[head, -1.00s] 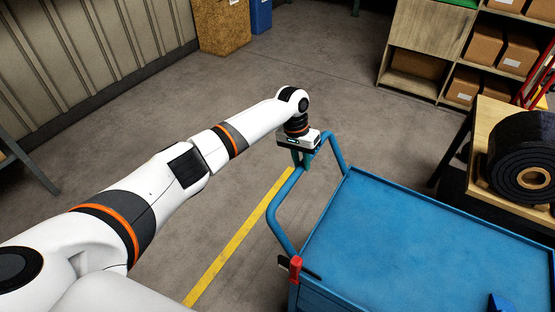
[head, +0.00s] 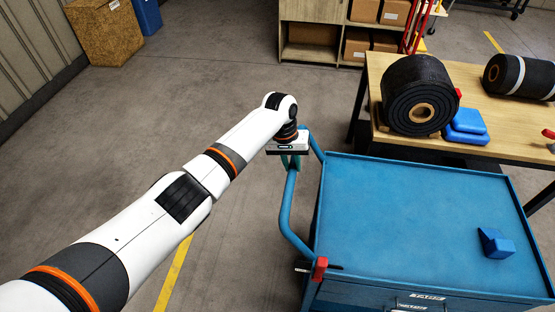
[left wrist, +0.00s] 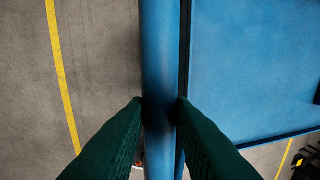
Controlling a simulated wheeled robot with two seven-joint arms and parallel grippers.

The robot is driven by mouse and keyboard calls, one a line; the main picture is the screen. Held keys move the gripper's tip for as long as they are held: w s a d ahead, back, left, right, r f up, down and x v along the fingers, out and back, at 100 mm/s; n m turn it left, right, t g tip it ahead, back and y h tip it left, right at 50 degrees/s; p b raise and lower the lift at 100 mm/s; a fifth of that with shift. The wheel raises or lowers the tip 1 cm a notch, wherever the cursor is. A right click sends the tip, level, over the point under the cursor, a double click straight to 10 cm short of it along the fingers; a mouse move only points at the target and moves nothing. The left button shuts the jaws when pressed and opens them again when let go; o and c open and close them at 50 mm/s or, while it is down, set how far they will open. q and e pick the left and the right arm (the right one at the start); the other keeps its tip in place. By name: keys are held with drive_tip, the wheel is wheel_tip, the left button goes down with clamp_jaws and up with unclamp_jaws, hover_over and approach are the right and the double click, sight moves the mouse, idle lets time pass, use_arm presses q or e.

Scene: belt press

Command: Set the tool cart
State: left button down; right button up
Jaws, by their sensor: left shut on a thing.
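The blue tool cart (head: 400,215) stands at the right of the head view, with a flat top and drawers at its near side. Its blue tubular handle (head: 286,212) runs along the cart's left side. My left gripper (head: 291,160) is shut on the handle near its far end. In the left wrist view the two dark green fingers (left wrist: 160,105) lie on either side of the blue handle tube (left wrist: 160,45). The cart top (left wrist: 255,70) shows to the right of it. A red piece (head: 320,268) sits at the cart's near left corner. My right gripper is out of view.
A small blue block (head: 496,243) lies on the cart top. Beyond the cart, a wooden table (head: 480,136) holds a black belt roll (head: 420,95), another roll (head: 519,76) and blue pieces (head: 466,126). Clear floor lies left of the cart, with a yellow line (head: 174,275).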

use_arm(q)
drive_tip(key=shift+d+r, duration=0.1)
drive_tip(key=shift+d, duration=0.15)
drive_tip(key=c, duration=1.2)
unclamp_jaws()
drive_tip(key=shift+c, duration=0.2)
drive_tip(key=shift+d, duration=0.1)
drive_tip(key=shift+r, duration=0.15)
wheel_tip(320, 180, up, 11)
drive_tip(key=a+b, duration=0.2)
drive_tip(key=shift+w+r, duration=0.15)
drive_tip(key=shift+r, duration=0.05)
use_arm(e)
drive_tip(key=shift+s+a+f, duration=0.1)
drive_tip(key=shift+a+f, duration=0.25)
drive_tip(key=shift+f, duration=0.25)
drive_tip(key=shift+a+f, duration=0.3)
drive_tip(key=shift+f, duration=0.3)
use_arm(q)
drive_tip(key=shift+a+f, duration=0.1)
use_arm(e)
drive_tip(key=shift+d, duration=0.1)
